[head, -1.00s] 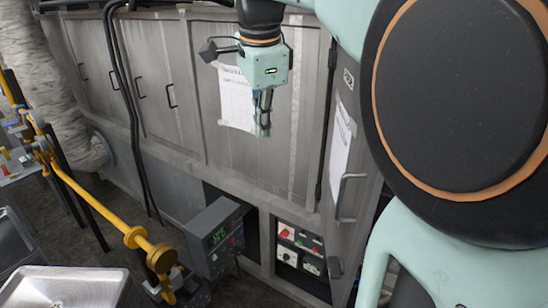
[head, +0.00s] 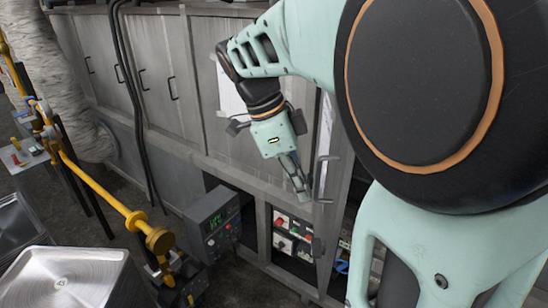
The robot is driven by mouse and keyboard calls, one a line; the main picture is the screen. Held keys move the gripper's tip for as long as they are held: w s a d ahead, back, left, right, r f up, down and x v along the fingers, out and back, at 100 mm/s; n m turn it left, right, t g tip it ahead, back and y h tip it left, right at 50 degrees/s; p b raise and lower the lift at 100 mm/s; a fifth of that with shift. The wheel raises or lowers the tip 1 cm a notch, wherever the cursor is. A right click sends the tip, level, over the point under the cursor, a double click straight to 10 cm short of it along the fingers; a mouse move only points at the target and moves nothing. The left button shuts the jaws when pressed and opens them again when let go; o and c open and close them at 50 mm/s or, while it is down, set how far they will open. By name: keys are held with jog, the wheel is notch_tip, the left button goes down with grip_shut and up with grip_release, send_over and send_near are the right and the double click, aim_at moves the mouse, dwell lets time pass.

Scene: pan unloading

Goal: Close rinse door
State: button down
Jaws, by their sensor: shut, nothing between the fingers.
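The likely rinse door is a grey metal panel (head: 334,192) right of centre in the head view, with a metal handle (head: 320,176) and a white sheet on it. It is seen at a steep angle and appears to stand open, with a dark interior showing to its right. My gripper (head: 304,196) is shut and empty, pointing down and right. Its fingertips are just left of the handle's lower part; whether they touch it I cannot tell. My arm hides the door's upper part and much of the right side.
A grey control box (head: 214,226) with a green display stands below and left of my gripper. A switch panel (head: 293,236) is in the cabinet below. A yellow pipe (head: 105,197) and metal pans (head: 65,280) are at the left. Closed cabinet doors (head: 160,75) line the back.

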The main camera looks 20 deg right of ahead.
jog(key=shift+s+d+f+p, duration=0.2)
jog(key=shift+s+d+f, duration=0.15)
jog(key=shift+d, duration=0.45)
jog(key=shift+s+d+f+p, duration=0.25)
jog(key=shift+d+f, duration=0.25)
jog(key=shift+d, duration=0.25)
jog(key=shift+s+d+f+p, duration=0.15)
jog(key=shift+s+d+f, duration=0.2)
jog(key=shift+d, duration=0.45)
